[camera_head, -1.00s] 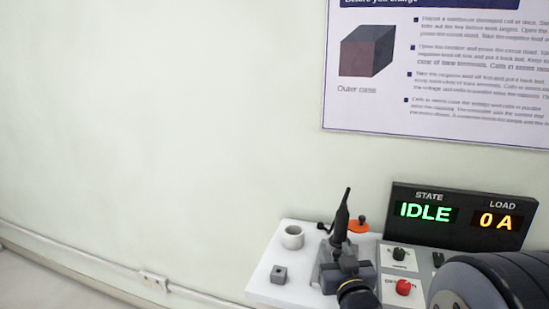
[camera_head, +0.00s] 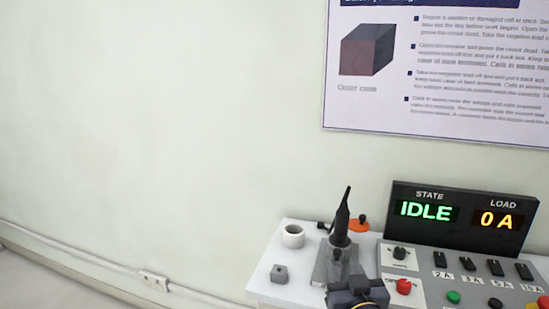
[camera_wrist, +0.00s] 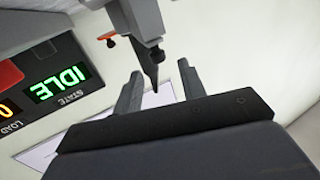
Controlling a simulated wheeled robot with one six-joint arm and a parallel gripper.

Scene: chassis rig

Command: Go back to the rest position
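My gripper (camera_wrist: 159,70) is open in the wrist view, with its two grey fingers apart and nothing seen gripped. A dark pointed tool (camera_head: 341,220) stands tip up in a grey holder (camera_head: 322,266) on the white bench in the head view. In the wrist view the tool's dark tip (camera_wrist: 150,72) shows between the fingers, with gaps on both sides. In the head view the dark end of my arm is at the bottom edge, in front of the holder; its fingers are hard to make out there.
The display (camera_head: 460,215) reads IDLE and 0 A above a knob panel (camera_head: 405,262). Open wall lies left.

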